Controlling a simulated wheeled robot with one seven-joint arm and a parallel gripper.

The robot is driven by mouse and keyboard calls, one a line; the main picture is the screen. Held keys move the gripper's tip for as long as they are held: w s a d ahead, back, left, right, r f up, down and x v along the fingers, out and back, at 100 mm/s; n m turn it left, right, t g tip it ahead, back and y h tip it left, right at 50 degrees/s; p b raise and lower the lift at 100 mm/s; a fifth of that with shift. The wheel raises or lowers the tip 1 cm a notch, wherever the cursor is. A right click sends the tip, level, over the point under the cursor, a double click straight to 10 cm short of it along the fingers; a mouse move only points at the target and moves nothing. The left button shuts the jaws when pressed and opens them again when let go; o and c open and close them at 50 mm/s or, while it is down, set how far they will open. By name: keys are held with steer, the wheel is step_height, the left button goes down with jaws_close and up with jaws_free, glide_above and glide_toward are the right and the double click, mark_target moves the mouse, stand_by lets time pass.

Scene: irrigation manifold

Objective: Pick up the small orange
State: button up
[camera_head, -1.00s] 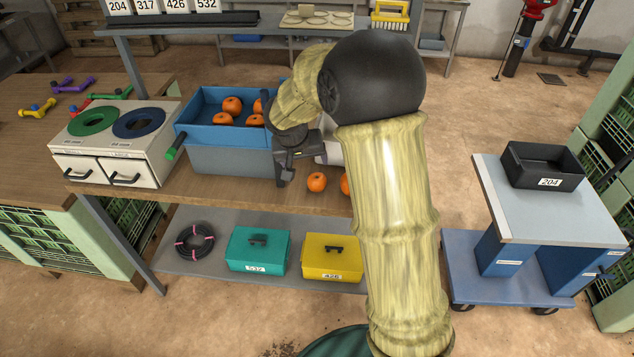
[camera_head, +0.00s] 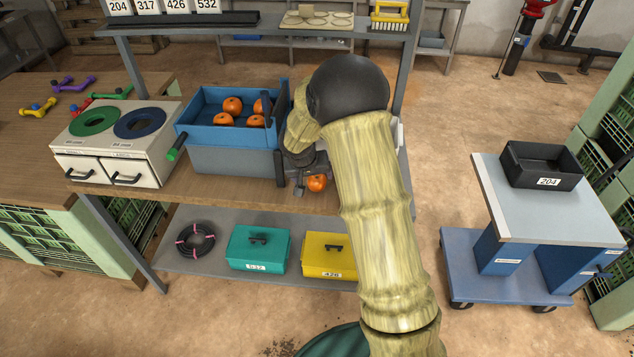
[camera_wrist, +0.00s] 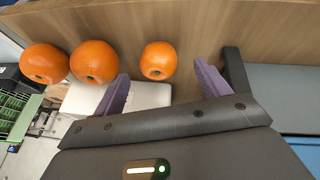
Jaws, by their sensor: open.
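The small orange (camera_wrist: 158,61) is the smallest of three oranges on the wooden bench in the wrist view. It sits beyond my fingertips, roughly in line with the gap between them. In the head view, the orange nearest the blue crate, apparently the same one, shows (camera_head: 317,183) beside my gripper (camera_head: 297,188). In the wrist view my gripper (camera_wrist: 162,80) is open with two purple fingers spread and nothing between them. Two larger oranges, the middle one (camera_wrist: 94,62) and the far left one (camera_wrist: 45,63), sit to its left. My arm hides them in the head view.
A blue crate (camera_head: 194,137) holding several oranges stands on a grey base left of my gripper. A white object (camera_wrist: 140,97) lies below the small orange in the wrist view. A cream unit (camera_head: 158,168) with two drawers stands further left.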

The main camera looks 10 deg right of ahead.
mark_target(315, 179)
steer(key=p+x, duration=0.1)
steer(key=x, duration=0.4)
steer(key=shift+w+d, duration=0.1)
steer(key=shift+d, duration=0.05)
stand_by(0.3)
steer(key=c, duration=1)
